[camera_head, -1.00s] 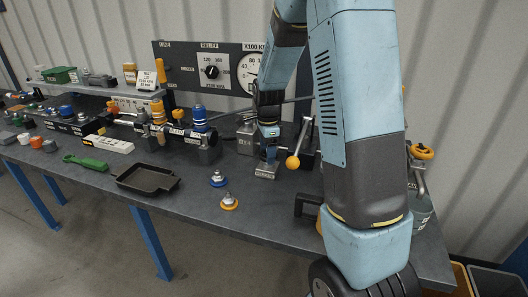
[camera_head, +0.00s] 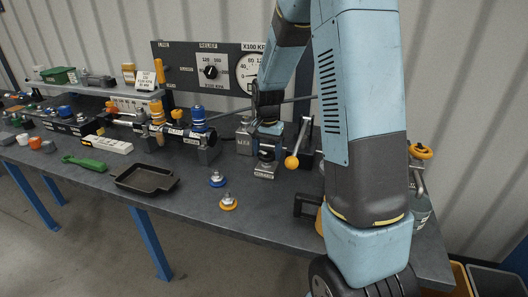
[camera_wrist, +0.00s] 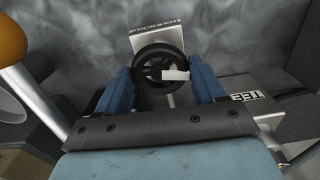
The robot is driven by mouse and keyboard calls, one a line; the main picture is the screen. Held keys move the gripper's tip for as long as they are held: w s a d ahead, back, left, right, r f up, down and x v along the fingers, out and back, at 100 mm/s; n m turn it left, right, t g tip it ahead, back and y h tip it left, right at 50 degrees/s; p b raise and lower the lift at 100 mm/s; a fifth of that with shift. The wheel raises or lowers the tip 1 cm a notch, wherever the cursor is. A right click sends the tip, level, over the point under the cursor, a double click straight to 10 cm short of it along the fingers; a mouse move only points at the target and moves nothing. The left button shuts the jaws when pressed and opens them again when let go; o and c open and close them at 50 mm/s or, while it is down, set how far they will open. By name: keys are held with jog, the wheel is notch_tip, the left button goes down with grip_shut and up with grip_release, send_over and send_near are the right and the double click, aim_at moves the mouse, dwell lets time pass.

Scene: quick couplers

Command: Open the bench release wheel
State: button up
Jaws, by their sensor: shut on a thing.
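The release wheel is a small black handwheel (camera_wrist: 139,78) with a dark hub, in front of a pale labelled block (camera_wrist: 155,38) in the wrist view. The blue fingers of my gripper (camera_wrist: 163,76) stand at its left and right sides and are shut on its rim. In the head view my gripper (camera_head: 267,142) points down over the same labelled block (camera_head: 265,172) on the bench. The fingers and arm partly hide the wheel there. The block's lettering is too small to read.
A lever with an orange ball (camera_head: 291,162) stands close to the right of the block. A block marked TEE (camera_wrist: 245,97) is beside the wheel. Blue (camera_head: 217,179) and orange (camera_head: 228,202) couplers and a black tray (camera_head: 146,179) lie at the bench front.

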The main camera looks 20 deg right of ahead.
aim_at(267, 153)
jog(key=n, duration=0.4)
jog(key=shift+w+r+n, duration=0.1)
jog(key=shift+w+n, duration=0.1)
jog(key=shift+n, duration=0.1)
jog(key=n, duration=0.5)
jog(key=shift+n, duration=0.3)
jog(key=n, duration=0.5)
jog(key=shift+d, duration=0.1)
jog(key=shift+n, duration=2.7)
jog(key=shift+d, duration=0.1)
jog(key=o, duration=1)
jog(key=shift+o, duration=0.2)
notch_tip(267, 153, up, 14)
jog(key=shift+f, duration=0.25)
